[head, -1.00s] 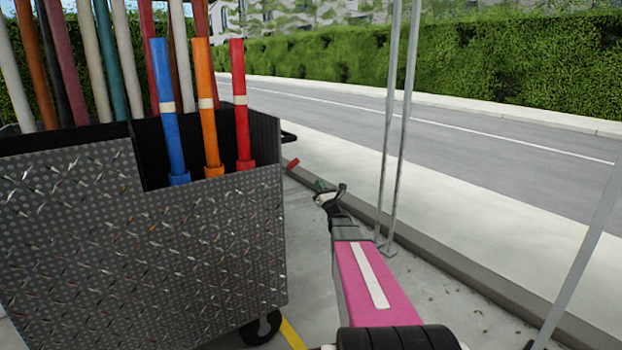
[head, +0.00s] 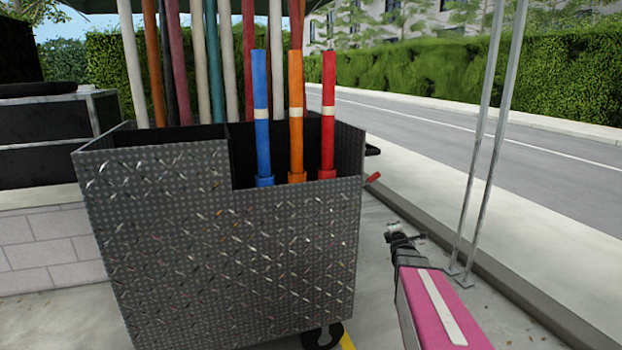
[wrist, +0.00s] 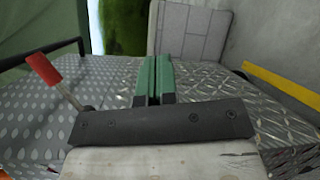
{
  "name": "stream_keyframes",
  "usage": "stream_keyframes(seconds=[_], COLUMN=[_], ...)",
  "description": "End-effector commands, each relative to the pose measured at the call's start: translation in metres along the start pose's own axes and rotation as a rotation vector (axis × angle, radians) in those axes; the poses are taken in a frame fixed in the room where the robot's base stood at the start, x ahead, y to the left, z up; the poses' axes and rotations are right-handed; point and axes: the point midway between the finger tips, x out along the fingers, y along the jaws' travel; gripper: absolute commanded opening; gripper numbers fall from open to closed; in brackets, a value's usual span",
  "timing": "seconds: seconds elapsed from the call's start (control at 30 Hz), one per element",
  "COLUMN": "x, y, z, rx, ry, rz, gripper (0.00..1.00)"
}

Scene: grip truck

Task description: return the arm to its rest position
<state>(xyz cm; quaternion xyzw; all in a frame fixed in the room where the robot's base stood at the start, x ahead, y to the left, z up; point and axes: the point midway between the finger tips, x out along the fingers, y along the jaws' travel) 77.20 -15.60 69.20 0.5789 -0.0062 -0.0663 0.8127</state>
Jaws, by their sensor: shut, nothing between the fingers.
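My arm, with its pink and white link (head: 437,312), reaches forward on the right side of the head view. My gripper (head: 392,228) is at its far end, to the right of the grey diamond-plate cart (head: 215,270) and apart from it in the picture. In the wrist view, the green fingers of my gripper (wrist: 154,75) are together with nothing between them. The cart's metal walls (wrist: 215,95) show beyond the fingers there. The fingertips are too small to make out in the head view.
Blue (head: 262,140), orange (head: 296,140) and red poles (head: 328,130) stand in the cart's front compartment. A red-tipped lever (wrist: 43,69) is on the cart's side. A pale block wall (head: 50,245) is at left.

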Motion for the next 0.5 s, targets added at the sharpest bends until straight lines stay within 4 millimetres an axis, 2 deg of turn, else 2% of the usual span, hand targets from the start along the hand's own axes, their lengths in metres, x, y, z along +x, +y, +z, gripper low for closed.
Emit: stream_keyframes(seconds=[0.03,0.27,0.37,0.5], x=[-0.014,-0.071,-0.105,-0.160], y=[-0.008,-0.052,-0.068,-0.084], z=[-0.011,-0.057,-0.078,-0.107], rx=[0.107,0.610,0.808,1.057], ry=[0.006,-0.061,-0.136,-0.293], rz=[-0.084,-0.493,-0.674,-0.924], gripper=[0.00,0.00,0.00,0.00])
